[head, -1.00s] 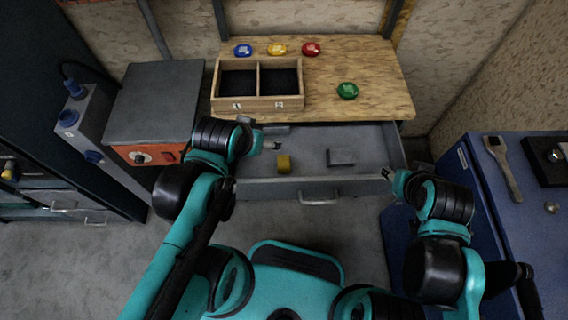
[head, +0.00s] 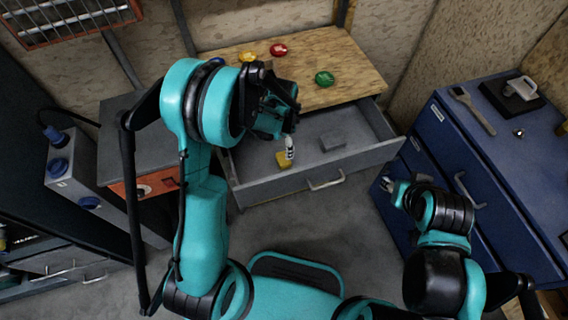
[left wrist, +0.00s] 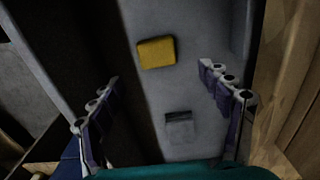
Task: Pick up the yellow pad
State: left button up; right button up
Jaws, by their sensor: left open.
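The yellow pad (head: 283,160) lies on the floor of the open grey drawer (head: 240,191), near its front left. My left gripper (head: 289,148) hangs above the drawer just over the pad in the head view. In the left wrist view, the yellow pad (left wrist: 157,53) lies beyond the open fingers (left wrist: 160,88), untouched, with nothing between them at the tips. My right gripper (head: 394,189) is low at the right, in front of the blue cabinet, apart from the drawer; its fingers are too small to read.
A grey block (head: 332,142) lies in the drawer right of the pad; it also shows in the left wrist view (left wrist: 180,128). Drawer walls surround both. Yellow (head: 249,57), red (head: 278,50) and green (head: 324,79) discs sit on the wooden top (head: 350,75). A blue cabinet (head: 470,165) stands right.

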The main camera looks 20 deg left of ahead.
pick_arm(q)
jog(key=f, duration=0.2)
jog(key=f+b, duration=0.1)
jog(key=f, duration=0.1)
jog(key=shift+d, duration=0.2)
jog(key=f+b, duration=0.2)
jog(key=f, duration=0.1)
jog(key=f+b, duration=0.1)
jog(key=f, duration=0.1)
jog(key=shift+w+d, duration=0.1)
jog(key=shift+d, duration=0.15)
jog(key=shift+r, duration=0.1)
jog(key=shift+c, duration=1.2)
jog(key=c, duration=1.1)
notch_tip(320, 180, up, 10)
jog(key=p, duration=0.4)
